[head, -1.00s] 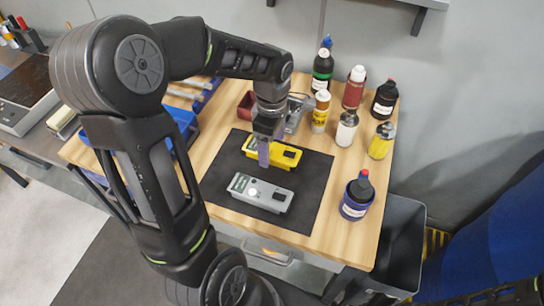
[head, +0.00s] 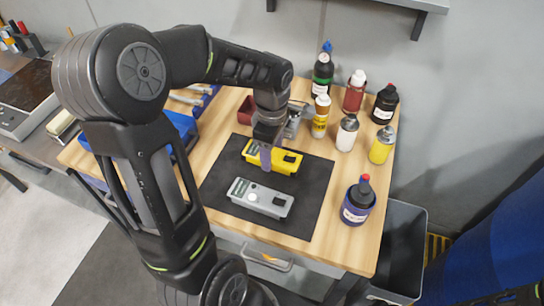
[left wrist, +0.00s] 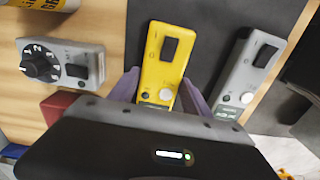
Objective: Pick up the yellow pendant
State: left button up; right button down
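The yellow pendant (head: 286,160) lies on a black mat (head: 310,205). It has a dark switch and a pale round button. My left gripper (head: 264,152) is low over the yellow pendant's left part. In the left wrist view, its two purple fingers (left wrist: 160,92) are apart, one on each side of the yellow pendant (left wrist: 160,62). The gripper body hides the pendant's near end there. I cannot tell whether the fingers touch it. My right gripper is not in view.
A grey pendant (head: 260,198) lies on the mat in front of the yellow one. Several bottles stand at the table's right and back, including a blue one (head: 357,204). A grey device with a knob (left wrist: 62,62) and a red box (head: 246,110) are behind the mat.

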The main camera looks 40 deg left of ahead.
pick_arm(q)
grip_shut()
dwell(0.4)
notch_tip(320, 180, up, 10)
jog(key=p, duration=0.7)
dwell(0.3)
